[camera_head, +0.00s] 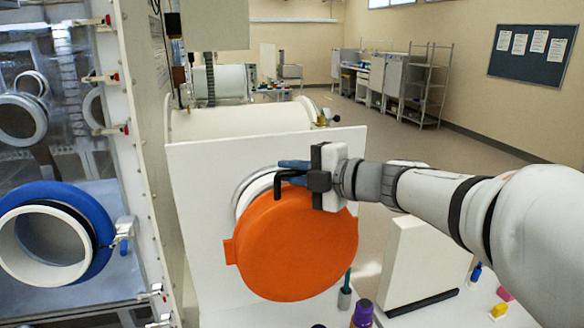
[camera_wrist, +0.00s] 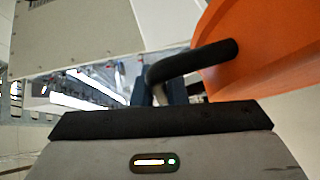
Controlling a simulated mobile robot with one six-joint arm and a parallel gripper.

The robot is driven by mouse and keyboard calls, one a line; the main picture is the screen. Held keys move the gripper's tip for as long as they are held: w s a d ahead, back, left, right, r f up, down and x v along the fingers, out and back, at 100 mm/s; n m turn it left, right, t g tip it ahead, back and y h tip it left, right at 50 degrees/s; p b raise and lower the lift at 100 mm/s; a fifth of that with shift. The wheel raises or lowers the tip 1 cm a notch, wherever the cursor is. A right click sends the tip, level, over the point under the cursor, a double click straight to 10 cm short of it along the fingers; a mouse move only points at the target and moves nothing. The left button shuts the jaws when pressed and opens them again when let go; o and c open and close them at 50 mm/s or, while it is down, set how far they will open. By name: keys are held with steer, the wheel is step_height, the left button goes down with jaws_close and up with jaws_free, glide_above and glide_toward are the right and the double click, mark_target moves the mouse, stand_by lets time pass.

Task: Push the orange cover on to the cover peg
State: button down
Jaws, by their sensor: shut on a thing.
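The orange cover (camera_head: 295,250) is a large round disc with a side tab, held up in front of a white upright panel (camera_head: 200,215). Its black bent handle (camera_head: 291,178) is at its top. My gripper (camera_head: 292,168) is shut on this handle, with its blue fingers around the bar. In the wrist view the handle (camera_wrist: 190,63) passes by the fingers (camera_wrist: 158,92), and the orange cover (camera_wrist: 272,60) fills the upper right. A white round stub with a grey rim (camera_head: 243,190) shows behind the cover's upper left. The cover hides the rest of it, so I cannot tell whether they touch.
A glovebox front with a blue-ringed port (camera_head: 95,215) stands at the left. Below right are a white block (camera_head: 425,262), a purple-capped bottle (camera_head: 362,314), a teal-handled tool (camera_head: 346,290) and small coloured items. Open floor lies behind.

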steer(key=shift+r+p, duration=0.3)
steer(key=shift+p, duration=0.35)
steer(key=shift+w+f, duration=0.25)
steer(key=w+a, duration=0.1)
steer(key=w, duration=0.5)
steer(key=shift+a+f, duration=0.4)
steer(key=shift+w+a, duration=0.2)
steer(key=shift+w, duration=0.3)
steer(key=shift+w+a+f+p, duration=0.15)
steer(key=shift+w+a, duration=0.15)
steer(key=shift+w, duration=0.85)
steer(key=shift+w+a+f+p, duration=0.2)
steer(key=shift+w+a, duration=0.15)
steer(key=shift+w, duration=0.75)
steer(key=shift+w+a+f+p, duration=0.15)
steer(key=shift+w+a, duration=0.15)
steer(key=shift+w, duration=0.85)
stand_by(1.6)
steer(key=c, duration=1.6)
jaws_free()
steer(key=shift+w+f, duration=0.1)
steer(key=shift+o, duration=1.2)
